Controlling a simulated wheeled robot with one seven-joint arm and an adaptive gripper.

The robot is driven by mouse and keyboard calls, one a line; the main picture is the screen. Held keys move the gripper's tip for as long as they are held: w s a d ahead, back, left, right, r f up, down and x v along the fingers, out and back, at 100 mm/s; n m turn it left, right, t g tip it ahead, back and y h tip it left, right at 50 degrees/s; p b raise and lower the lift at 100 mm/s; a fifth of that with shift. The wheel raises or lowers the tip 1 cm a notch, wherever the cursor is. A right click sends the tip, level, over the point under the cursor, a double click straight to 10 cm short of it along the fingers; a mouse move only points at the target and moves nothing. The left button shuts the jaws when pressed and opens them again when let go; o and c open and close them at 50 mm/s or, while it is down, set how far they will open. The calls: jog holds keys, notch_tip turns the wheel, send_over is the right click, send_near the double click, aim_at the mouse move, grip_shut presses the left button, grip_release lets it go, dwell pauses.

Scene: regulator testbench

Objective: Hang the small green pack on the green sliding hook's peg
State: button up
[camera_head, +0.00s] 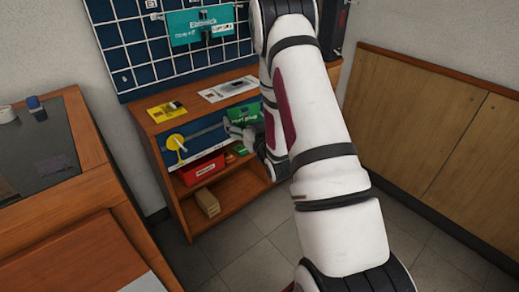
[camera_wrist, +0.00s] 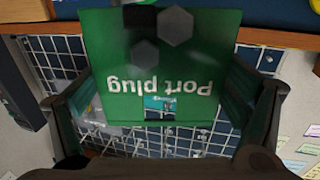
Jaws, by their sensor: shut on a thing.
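The green pack (camera_wrist: 160,60) fills the middle of the wrist view, its "Port plug" lettering upside down. My gripper (camera_wrist: 160,108) has one finger at each side edge of it and is shut on it. In the head view the green pack (camera_head: 243,114) shows just above my gripper (camera_head: 240,132), in front of the bench's upper part. A small opening near the pack's lower edge in the wrist view shows teal behind it. I cannot make out the green sliding hook or its peg; the pack, gripper and arm cover part of the rail.
A yellow round hook (camera_head: 176,142) sits on the blue rail (camera_head: 207,137) at left. A yellow card (camera_head: 166,111) and a white card (camera_head: 228,89) lie on the bench top. A red bin (camera_head: 203,168) and cardboard box (camera_head: 207,202) stand on shelves below. A gridded panel (camera_head: 130,50) rises behind.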

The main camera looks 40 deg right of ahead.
jog(key=s+d+f+b, duration=0.2)
jog(key=d+f+b, duration=0.2)
jog(key=d+f, duration=0.3)
jog(key=w+a+f+b, duration=0.1)
jog(key=w+f, duration=0.1)
jog(key=w, duration=0.7)
jog(key=shift+w+a+f, duration=0.2)
jog(key=shift+f, duration=0.1)
dwell(0.6)
jog(key=shift+b, duration=0.3)
dwell(0.5)
jog(key=o, duration=0.9)
jog(key=v, duration=1.2)
jog(key=shift+a+r, duration=0.1)
jog(key=shift+a, duration=0.05)
